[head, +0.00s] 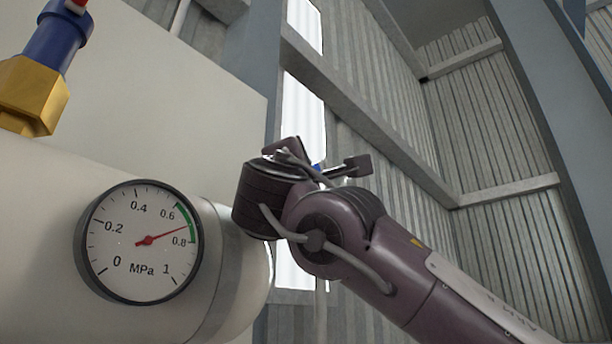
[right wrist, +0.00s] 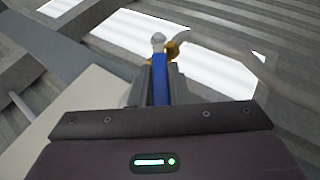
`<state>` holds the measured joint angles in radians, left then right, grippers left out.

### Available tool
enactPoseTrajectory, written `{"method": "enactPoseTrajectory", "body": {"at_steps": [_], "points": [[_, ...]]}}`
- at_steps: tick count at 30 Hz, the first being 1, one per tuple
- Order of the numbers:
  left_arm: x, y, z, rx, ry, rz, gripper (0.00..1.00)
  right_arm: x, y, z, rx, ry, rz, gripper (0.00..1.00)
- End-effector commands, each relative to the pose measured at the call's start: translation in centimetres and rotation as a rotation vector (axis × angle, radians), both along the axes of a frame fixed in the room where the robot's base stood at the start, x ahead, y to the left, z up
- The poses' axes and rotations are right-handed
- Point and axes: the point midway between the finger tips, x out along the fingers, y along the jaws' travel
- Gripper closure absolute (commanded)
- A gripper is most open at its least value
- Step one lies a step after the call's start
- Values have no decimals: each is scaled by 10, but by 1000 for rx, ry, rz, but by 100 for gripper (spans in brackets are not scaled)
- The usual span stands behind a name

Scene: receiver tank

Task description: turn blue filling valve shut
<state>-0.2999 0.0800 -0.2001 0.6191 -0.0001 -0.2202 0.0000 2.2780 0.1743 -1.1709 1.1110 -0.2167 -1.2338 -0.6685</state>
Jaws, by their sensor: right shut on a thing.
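The blue filling valve's handle (right wrist: 160,88) shows in the right wrist view as a blue bar between my fingers, with a brass part (right wrist: 172,50) and a pale rounded end just beyond it. My right gripper (right wrist: 160,74) is shut on this blue handle. In the head view my right arm comes in from the lower right and its wrist hides most of the valve. Only a small blue patch (head: 317,167) shows there beside the wrist. How far the valve is turned cannot be told. My left gripper is in neither view.
The cream tank (head: 40,215) fills the left of the head view. A round pressure gauge (head: 120,255) reads about 0.7 MPa, within its green band. A brass and blue fitting (head: 35,90) with a red part stands at top left. Grey corrugated walls and beams lie behind.

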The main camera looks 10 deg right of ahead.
Motion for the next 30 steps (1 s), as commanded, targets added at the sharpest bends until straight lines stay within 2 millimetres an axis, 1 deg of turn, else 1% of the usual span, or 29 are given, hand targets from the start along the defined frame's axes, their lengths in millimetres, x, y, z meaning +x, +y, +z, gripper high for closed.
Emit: {"method": "enactPoseTrajectory", "body": {"at_steps": [1, 9, 10, 14, 15, 23, 26, 30], "points": [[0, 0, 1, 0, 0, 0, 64, -2, -3, 6, 5, -9, 3, 100], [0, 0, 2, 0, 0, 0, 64, -3, -4, 7, 7, -11, 4, 100], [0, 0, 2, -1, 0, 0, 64, -3, -4, 8, 8, -11, 3, 82], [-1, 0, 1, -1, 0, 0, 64, -2, -4, 6, 7, -10, 3, 65], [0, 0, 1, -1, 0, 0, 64, -2, -3, 6, 6, -8, 4, 63], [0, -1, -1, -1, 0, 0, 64, -2, -1, 2, 3, -5, 3, 63], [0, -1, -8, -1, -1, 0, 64, -8, 2, -5, 1, -5, 5, 63], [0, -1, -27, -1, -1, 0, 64, -26, 7, -20, 3, -8, 7, 63]]}}
